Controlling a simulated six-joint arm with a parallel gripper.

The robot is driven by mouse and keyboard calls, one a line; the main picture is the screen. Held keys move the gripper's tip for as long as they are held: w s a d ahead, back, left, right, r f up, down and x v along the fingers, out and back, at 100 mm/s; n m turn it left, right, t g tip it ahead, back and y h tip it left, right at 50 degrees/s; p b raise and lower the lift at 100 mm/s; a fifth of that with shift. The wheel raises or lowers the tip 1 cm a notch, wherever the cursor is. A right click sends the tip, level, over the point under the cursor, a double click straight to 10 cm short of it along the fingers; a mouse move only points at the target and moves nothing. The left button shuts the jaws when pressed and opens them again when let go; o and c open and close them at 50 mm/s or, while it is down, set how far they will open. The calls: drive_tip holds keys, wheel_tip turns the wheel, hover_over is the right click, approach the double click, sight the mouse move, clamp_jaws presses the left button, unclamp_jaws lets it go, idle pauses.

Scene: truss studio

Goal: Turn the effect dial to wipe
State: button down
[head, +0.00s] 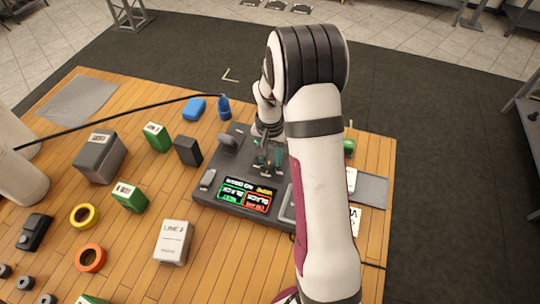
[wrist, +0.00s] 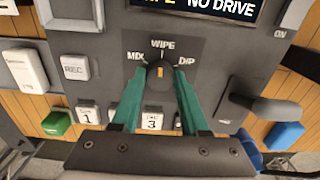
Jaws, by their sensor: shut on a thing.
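The effect dial (wrist: 160,83) is a small dark knob with an orange mark, on a grey panel labelled MIX at left, WIPE at top and DIP at right. Its mark points up, toward WIPE. My gripper (wrist: 160,76) is shut on the dial, with one green finger on each side of it. In the head view my gripper (head: 268,158) is over the dark console (head: 240,143); the dial itself cannot be made out there behind my arm.
A lever (wrist: 268,110) stands right of the dial. Numbered white buttons (wrist: 152,121) and a REC button (wrist: 75,67) are close by. A display (wrist: 215,8) is above the dial, partly cut off, ending in NO DRIVE. Boxes and tape rolls (head: 90,258) lie left of the console.

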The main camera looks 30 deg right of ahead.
sight(270, 159)
drive_tip(key=shift+m, duration=0.5)
drive_tip(key=shift+c, duration=2.1)
unclamp_jaws()
wheel_tip(270, 159, up, 16)
drive_tip(key=shift+f, duration=0.1)
